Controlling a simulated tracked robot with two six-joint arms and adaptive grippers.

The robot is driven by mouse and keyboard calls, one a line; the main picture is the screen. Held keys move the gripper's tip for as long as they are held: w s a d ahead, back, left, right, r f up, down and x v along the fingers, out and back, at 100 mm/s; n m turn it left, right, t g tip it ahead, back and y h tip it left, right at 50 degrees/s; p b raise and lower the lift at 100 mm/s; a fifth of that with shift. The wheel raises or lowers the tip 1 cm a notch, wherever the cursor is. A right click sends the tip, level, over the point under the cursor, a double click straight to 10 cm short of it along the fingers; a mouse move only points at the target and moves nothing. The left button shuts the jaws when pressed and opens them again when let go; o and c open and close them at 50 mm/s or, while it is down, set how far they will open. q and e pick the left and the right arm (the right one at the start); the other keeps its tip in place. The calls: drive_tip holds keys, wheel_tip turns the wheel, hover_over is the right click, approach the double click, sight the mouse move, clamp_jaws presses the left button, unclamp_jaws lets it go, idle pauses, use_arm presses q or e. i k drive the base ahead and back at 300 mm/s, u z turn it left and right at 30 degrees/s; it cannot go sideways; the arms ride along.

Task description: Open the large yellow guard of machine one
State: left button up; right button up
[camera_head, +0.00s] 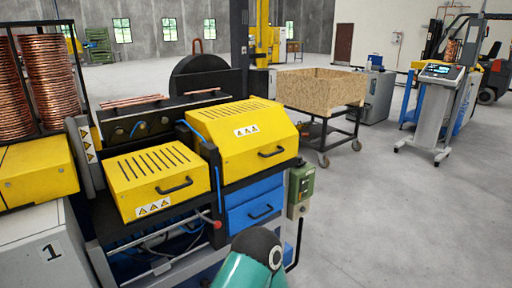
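Machine one carries two slotted yellow guards with black handles and warning stickers. The large yellow guard (242,138) is the right, higher one and is closed down; its black handle (271,153) is on the front face. The smaller yellow guard (150,182) is to its left and lower, also closed, with its own black handle (175,187). A grey cabinet marked "1" (45,252) stands at the left. A teal and dark arm link of mine shows at the bottom centre, below the large guard. Neither gripper is in view.
Copper coils (50,82) stand at the left. A green control box (300,185) is on a post just right of the large guard. A wooden crate on a wheeled cart (320,89) and a grey control console (437,105) stand farther back. The floor at right is clear.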

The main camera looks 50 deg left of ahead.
sight(252, 137)
drive_tip(key=u, duration=0.5)
drive_tip(key=i, duration=1.2)
drive_tip(key=u, duration=0.95)
drive_tip(key=i, duration=0.3)
drive_tip(key=u, duration=0.1)
drive_tip(key=k, duration=0.7)
drive_tip(key=u, duration=0.2)
drive_tip(key=i, duration=0.75)
drive_tip(key=z, duration=0.1)
